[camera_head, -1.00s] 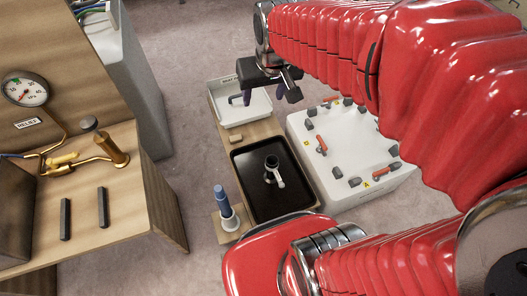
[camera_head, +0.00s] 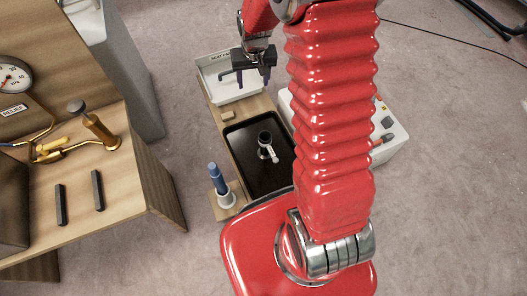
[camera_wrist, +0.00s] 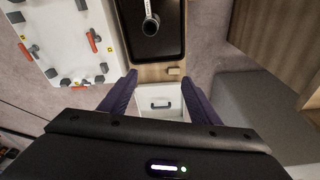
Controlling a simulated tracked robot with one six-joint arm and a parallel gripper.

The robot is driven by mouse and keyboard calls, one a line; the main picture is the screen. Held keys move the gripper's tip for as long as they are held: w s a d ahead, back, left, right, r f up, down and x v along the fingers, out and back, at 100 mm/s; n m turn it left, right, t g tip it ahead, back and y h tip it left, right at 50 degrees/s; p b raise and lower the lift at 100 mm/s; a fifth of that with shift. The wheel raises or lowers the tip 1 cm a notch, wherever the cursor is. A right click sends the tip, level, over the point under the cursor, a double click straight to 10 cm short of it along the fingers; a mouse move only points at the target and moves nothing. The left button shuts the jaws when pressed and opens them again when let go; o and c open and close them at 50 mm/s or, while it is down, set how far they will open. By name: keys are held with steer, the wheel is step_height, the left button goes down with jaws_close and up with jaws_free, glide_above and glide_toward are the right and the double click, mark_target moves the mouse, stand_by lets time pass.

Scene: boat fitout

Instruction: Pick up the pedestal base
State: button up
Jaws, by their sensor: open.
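A dark round piece with a pale arm (camera_head: 266,146) stands in the black tray (camera_head: 242,176); it also shows at the top of the wrist view (camera_wrist: 151,24). I cannot tell for sure whether it is the pedestal base. My gripper (camera_head: 252,76) is open and empty above the white bin (camera_head: 246,94), beyond the tray. In the wrist view, my two dark fingers (camera_wrist: 159,82) stand apart on either side of the bin (camera_wrist: 146,113). A small dark handle-like part (camera_wrist: 160,104) shows there between them.
A blue-topped piece in a white cup (camera_head: 221,186) stands at the tray's near left. The white box with orange levers (camera_wrist: 68,40) is right of the tray, partly behind my arm in the head view. A wooden bench (camera_head: 85,195) with gauge and brass fittings is left.

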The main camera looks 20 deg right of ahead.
step_height(320, 180, down, 16)
steer(key=w+d+g, duration=0.1)
steer(key=w+d, duration=0.1)
steer(key=d, duration=0.1)
steer(key=m+g, duration=0.1)
steer(key=m, duration=0.1)
glide_above(265, 138)
steer(key=s, duration=0.2)
step_height(265, 138, down, 14)
steer(key=shift+w+a+f, duration=0.1)
steer(key=shift+a+f, duration=0.05)
steer(key=shift+a, duration=0.25)
steer(key=shift+f, duration=0.1)
steer(key=shift+f, duration=4.2)
steer(key=shift+w+f, duration=0.1)
steer(key=shift+f, duration=2.5)
